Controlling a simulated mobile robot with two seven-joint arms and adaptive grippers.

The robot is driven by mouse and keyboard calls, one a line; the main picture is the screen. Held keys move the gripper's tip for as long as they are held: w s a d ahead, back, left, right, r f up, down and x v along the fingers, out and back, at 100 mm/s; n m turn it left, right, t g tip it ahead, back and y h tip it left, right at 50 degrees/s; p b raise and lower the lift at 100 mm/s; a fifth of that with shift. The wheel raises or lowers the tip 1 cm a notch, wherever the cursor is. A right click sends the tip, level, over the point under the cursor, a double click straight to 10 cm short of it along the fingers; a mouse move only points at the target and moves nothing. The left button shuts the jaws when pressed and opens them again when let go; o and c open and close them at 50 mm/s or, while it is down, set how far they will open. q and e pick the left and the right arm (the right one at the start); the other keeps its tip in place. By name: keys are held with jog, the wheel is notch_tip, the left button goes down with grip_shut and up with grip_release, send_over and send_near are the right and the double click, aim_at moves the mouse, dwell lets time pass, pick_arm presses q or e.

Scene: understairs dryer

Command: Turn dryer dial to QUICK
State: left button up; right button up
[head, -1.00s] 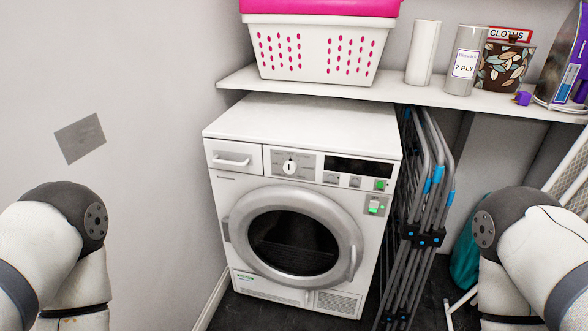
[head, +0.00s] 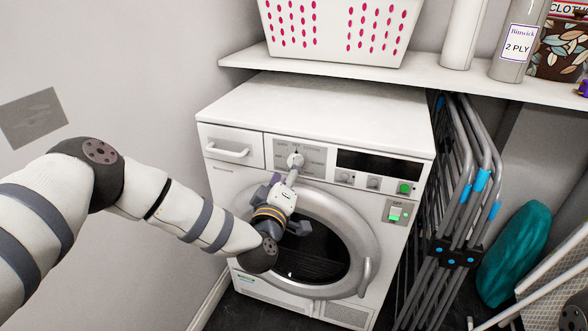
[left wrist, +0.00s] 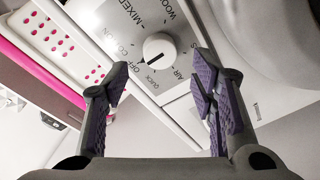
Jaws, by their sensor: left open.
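The dryer dial (head: 295,160) is a round pale knob on the grey label panel of the white dryer (head: 330,106). In the left wrist view the dial (left wrist: 159,49) is ringed by words including COTTON, MIXED, AIR and QUICK. Its dark pointer mark is on the lower-left side of the knob, toward the OFF lettering. My left gripper (head: 291,175) is just in front of and below the dial. In the left wrist view the left gripper (left wrist: 160,66) has its fingers spread apart, one to each side of the dial, with nothing between them touching it.
The dryer's round door (head: 370,236) lies below the dial, behind my left arm. A shelf (head: 400,70) with a white basket (head: 335,30) overhangs the dryer's back. A folded drying rack (head: 463,190) stands close to the dryer's right side.

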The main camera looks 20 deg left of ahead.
pick_arm(q)
jog(key=w, duration=0.3)
jog(key=shift+w+a, duration=0.1)
jog(key=shift+w, duration=0.05)
pick_arm(e)
jog(key=shift+s+f, duration=0.25)
jog(key=shift+f, duration=0.05)
pick_arm(q)
jog(key=shift+c, duration=0.3)
jog(key=c, duration=1.1)
jog(key=shift+n, duration=0.3)
jog(key=n+b, duration=0.1)
jog(key=n, duration=0.2)
jog(key=shift+f+n, duration=0.1)
jog(key=shift+n, duration=0.2)
jog(key=shift+n+g+h+b, duration=0.45)
jog(key=shift+n+b, duration=0.2)
jog(key=shift+n, duration=1.35)
pick_arm(e)
jog(key=shift+s+f+g, duration=0.3)
jog(key=shift+s+f, duration=0.4)
jog(key=shift+f, duration=0.25)
